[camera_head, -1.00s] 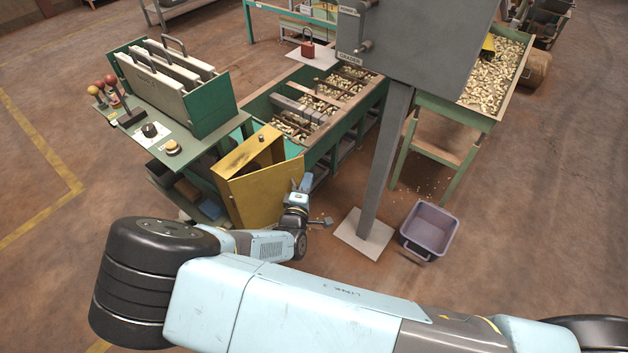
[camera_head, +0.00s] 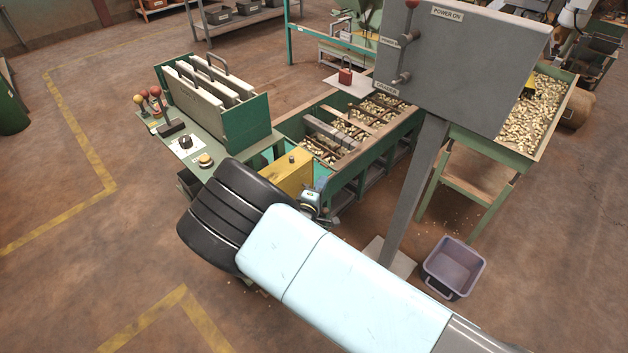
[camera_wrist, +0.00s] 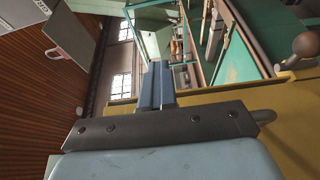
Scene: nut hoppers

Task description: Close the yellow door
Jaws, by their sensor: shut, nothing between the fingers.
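The yellow cabinet (camera_head: 291,177) stands at the near end of the green bench in the head view. My arm covers most of its front, so how far the door stands open cannot be told. In the wrist view a broad yellow surface (camera_wrist: 210,98) lies close around and behind my gripper (camera_wrist: 158,70); whether this is door or cabinet body is unclear. A round knob (camera_wrist: 305,44) shows above it at the right. My gripper is shut and empty, beside the yellow surface; contact cannot be made out.
A grey control box (camera_head: 455,65) on a post (camera_head: 415,190) stands right of my arm. A green table with panels (camera_head: 245,120) stands left. The floor at lower left is clear.

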